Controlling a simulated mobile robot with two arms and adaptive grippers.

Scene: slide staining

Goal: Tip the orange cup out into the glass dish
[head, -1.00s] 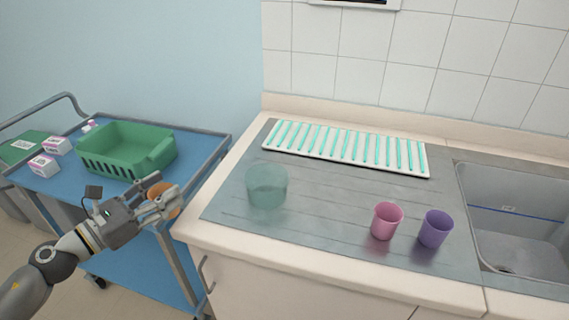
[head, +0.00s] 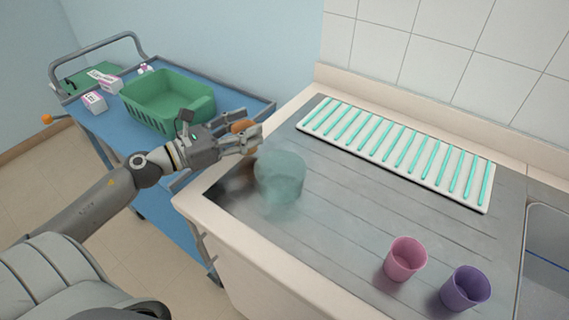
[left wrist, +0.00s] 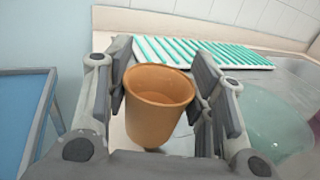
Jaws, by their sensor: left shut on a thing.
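The orange cup (left wrist: 157,105) is upright between the fingers of my left gripper (head: 247,142), which is shut on it. In the head view the cup (head: 241,126) is mostly hidden by the gripper. The left wrist view shows its open top; no contents can be made out clearly. The glass dish (head: 281,177) is a round, pale teal, see-through vessel on the grey counter, just to the right of the gripper and apart from the cup. It also shows at the right in the left wrist view (left wrist: 276,124). My right gripper is not in view.
A pink cup (head: 405,260) and a purple cup (head: 465,289) stand at the counter's front right. A white rack with teal strips (head: 480,203) lies at the back. A green basket (head: 160,114) and small boxes (head: 94,103) sit on the blue cart at left.

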